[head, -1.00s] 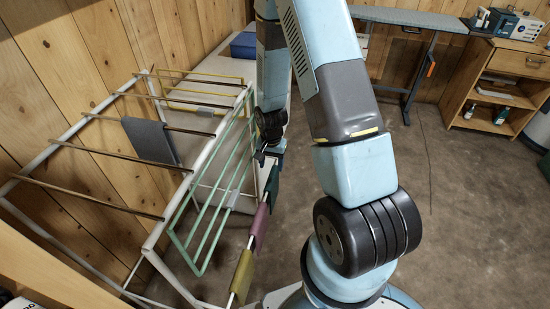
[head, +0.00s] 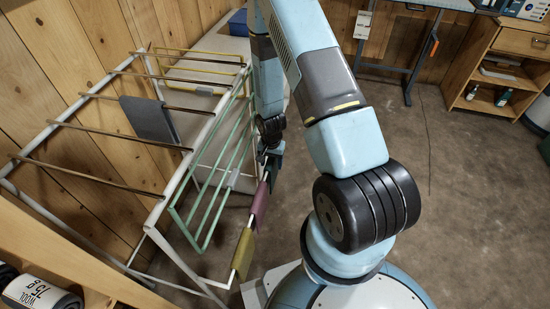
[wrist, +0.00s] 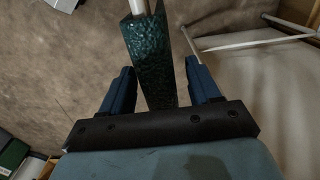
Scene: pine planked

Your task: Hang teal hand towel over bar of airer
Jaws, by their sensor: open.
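The teal hand towel (wrist: 150,60) hangs folded over a pale rail, and in the head view (head: 274,171) it is partly hidden behind my gripper. My gripper (wrist: 160,80) is open, with one blue finger on each side of the towel in the wrist view. A gap shows beside each finger, and I cannot tell how deep the towel sits between them. In the head view my gripper (head: 270,150) is at the towel's upper end. The airer (head: 160,212) stands at the left, with a white frame, dark bars and a grey cloth (head: 148,120) over one bar.
A maroon cloth (head: 260,207) and an olive cloth (head: 243,253) hang on the same rail, nearer. The airer's green side rack (head: 214,190) is close left of my gripper. A wooden shelf (head: 75,260) is at lower left. Open floor (head: 450,220) lies to the right.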

